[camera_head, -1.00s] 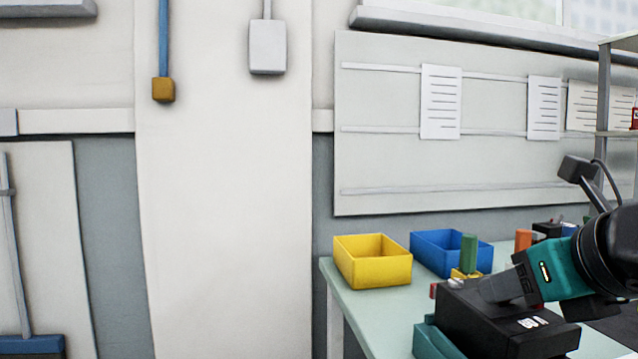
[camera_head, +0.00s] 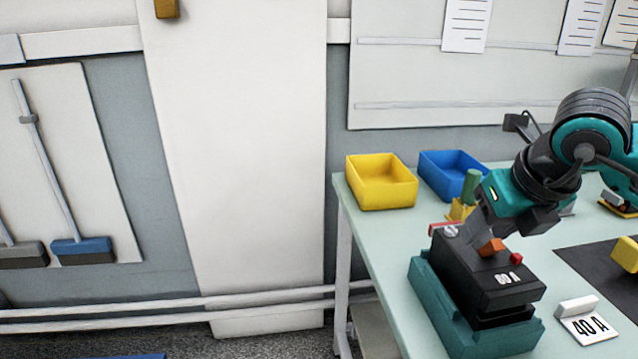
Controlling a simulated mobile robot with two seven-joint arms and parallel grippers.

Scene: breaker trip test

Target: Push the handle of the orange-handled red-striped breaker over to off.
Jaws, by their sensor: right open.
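The black breaker (camera_head: 475,275) sits in a teal holder (camera_head: 437,300) on the bench, with a rating label on its near end that ends in "0 A". Its orange handle (camera_head: 491,247) stands up from the top face, and a small red button (camera_head: 516,259) is nearer the label. A red strip (camera_head: 437,229) shows at its far left edge. My right gripper (camera_head: 483,225) is open, pointing down just above and behind the orange handle. I cannot tell whether a fingertip touches it. My left gripper is out of view.
A yellow bin (camera_head: 382,195) and a blue bin (camera_head: 440,185) stand at the back of the bench. A green-handled item (camera_head: 470,188) is behind the breaker. A "40 A" card (camera_head: 588,326) lies right of it, by a dark mat (camera_head: 595,265) with a yellow block (camera_head: 626,253).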

